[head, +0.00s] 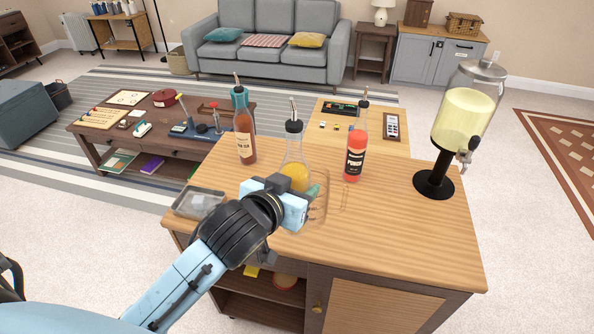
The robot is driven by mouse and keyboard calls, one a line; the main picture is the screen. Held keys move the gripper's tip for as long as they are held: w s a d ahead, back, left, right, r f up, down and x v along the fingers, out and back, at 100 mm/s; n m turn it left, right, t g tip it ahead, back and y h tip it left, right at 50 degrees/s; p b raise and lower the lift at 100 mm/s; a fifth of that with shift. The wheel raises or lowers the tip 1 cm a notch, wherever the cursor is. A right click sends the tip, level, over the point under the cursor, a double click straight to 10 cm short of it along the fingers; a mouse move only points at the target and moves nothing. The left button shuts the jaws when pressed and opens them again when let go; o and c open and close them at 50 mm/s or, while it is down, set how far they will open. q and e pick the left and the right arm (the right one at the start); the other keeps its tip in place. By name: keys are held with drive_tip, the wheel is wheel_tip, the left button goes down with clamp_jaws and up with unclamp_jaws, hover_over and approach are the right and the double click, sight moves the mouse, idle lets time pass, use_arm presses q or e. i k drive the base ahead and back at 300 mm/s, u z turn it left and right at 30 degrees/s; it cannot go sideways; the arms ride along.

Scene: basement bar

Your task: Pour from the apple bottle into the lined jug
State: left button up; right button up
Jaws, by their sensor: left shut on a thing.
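A clear bottle with orange-yellow juice and a black pourer top (295,155) stands about upright at the middle of the wooden counter; it looks like the apple bottle, but I see no readable label. My left gripper (304,199) is shut on its lower part. The gripper hides its base, so I cannot tell whether it touches the counter. My right gripper is not in view.
The front right is bare.

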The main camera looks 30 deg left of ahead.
sight(318, 210)
drive_tip(key=u, duration=3.2)
drive_tip(key=k, duration=1.7)
drive_tip(key=z, duration=2.2)
